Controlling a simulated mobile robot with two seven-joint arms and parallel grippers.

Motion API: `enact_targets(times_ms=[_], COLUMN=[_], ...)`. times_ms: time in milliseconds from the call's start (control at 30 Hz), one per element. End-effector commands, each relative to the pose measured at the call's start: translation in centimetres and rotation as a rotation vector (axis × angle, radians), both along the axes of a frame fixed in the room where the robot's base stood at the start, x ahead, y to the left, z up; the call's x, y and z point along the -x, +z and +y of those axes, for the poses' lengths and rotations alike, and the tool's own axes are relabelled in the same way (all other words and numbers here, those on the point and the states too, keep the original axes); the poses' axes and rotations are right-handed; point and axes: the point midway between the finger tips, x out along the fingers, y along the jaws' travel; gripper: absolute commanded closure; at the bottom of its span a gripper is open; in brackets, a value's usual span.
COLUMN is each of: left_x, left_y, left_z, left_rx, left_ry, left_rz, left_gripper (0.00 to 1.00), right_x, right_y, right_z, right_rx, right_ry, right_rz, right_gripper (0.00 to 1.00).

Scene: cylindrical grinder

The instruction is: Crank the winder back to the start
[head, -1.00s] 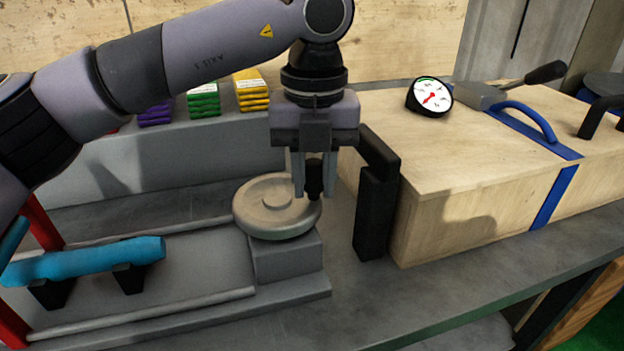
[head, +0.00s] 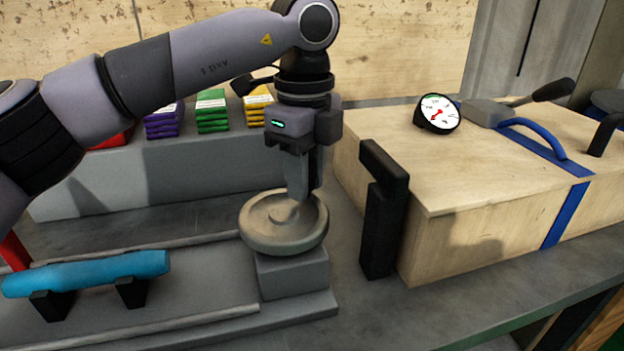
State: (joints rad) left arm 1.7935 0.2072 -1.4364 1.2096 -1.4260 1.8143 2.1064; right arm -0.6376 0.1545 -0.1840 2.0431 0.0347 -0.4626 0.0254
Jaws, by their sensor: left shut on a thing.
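The winder is a round grey-beige handwheel (head: 262,236) on a grey block (head: 292,276) at the right end of a low bed. My left gripper (head: 299,192) points down over the far side of the wheel. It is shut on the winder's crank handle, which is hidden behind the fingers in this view. My right gripper is not in view.
A black angled bracket (head: 383,215) stands just right of the wheel, before a wooden box (head: 480,195) with a dial gauge (head: 437,113). A blue cylinder (head: 85,272) rests on black supports at left. Coloured packs (head: 211,111) sit on a ledge behind.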

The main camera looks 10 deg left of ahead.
Motion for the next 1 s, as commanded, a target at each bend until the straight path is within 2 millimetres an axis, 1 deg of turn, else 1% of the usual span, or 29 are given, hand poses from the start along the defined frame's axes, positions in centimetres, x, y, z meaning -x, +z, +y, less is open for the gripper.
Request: enact_targets(times_ms=[233,600,800,1000], left_x=[-0.6,-0.7,-0.6,-0.5], left_y=[0.1,0.1,0.2,0.2], left_z=[1.2,2.7,3.2,3.6], left_rx=[0.004,0.004,0.005,0.006], left_ry=[0.24,0.56,0.682,0.755], left_rz=[-0.006,-0.004,-0.005,-0.005], left_gripper=[1.0,1.0,1.0,1.0], right_x=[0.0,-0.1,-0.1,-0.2], right_y=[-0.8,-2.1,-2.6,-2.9], right_z=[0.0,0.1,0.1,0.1], right_rx=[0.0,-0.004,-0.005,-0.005], right_ry=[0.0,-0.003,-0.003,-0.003], right_rz=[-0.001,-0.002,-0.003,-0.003], right_gripper=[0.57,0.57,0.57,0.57])
